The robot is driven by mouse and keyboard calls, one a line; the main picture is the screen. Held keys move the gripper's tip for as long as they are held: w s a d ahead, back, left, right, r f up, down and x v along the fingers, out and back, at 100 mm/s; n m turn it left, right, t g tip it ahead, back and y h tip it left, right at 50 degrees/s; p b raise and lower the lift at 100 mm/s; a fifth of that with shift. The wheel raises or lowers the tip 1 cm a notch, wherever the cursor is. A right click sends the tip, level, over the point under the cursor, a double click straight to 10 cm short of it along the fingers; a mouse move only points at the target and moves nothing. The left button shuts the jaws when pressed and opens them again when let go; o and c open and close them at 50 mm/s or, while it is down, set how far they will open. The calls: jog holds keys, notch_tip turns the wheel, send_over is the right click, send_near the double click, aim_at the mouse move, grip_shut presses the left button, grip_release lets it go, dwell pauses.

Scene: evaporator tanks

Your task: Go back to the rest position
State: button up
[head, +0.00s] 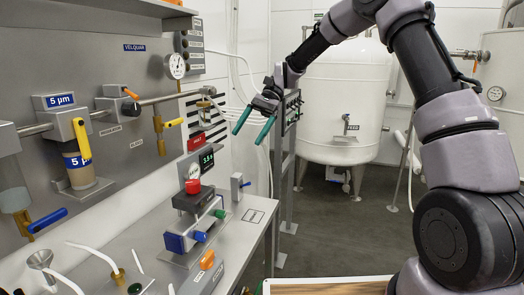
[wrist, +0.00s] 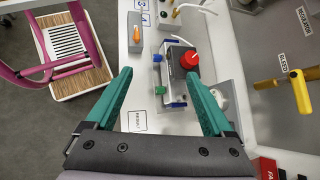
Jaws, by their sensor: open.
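My gripper (head: 254,117) is open and empty, held in the air above the right end of the bench in the head view. Its two green fingers also show wide apart in the wrist view (wrist: 162,98), with nothing between them. Below it in the head view is a small tester (head: 196,222) with a red cap (head: 192,187) on top and blue and green knobs at its sides. The tester also shows beyond the fingers in the wrist view (wrist: 175,75). My arm reaches in from the right of the head view.
A steel panel with a filter (head: 78,165), gauge (head: 177,66) and yellow-handled valves stands behind the bench (head: 240,232) at left. A white tank (head: 345,100) stands at the back, beside a dark rack (head: 284,150). Grey floor (head: 335,235) is open right of the bench.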

jog(key=s+d+r+t+h, duration=0.2)
jog(key=s+d+r+t, duration=0.3)
jog(key=d+r, duration=0.4)
jog(key=s+d+r+t+h, duration=0.1)
jog(key=s+d+t, duration=0.3)
jog(key=s+d, duration=0.4)
jog(key=s+d+r+t+h, duration=0.1)
jog(key=s+d+r+t, duration=0.2)
jog(key=s+d+t, duration=0.2)
jog(key=s+d, duration=0.3)
jog(key=d, duration=0.3)
jog(key=shift+d+r+n, duration=0.25)
jog(key=shift+d+n, duration=0.05)
jog(key=shift+d, duration=0.05)
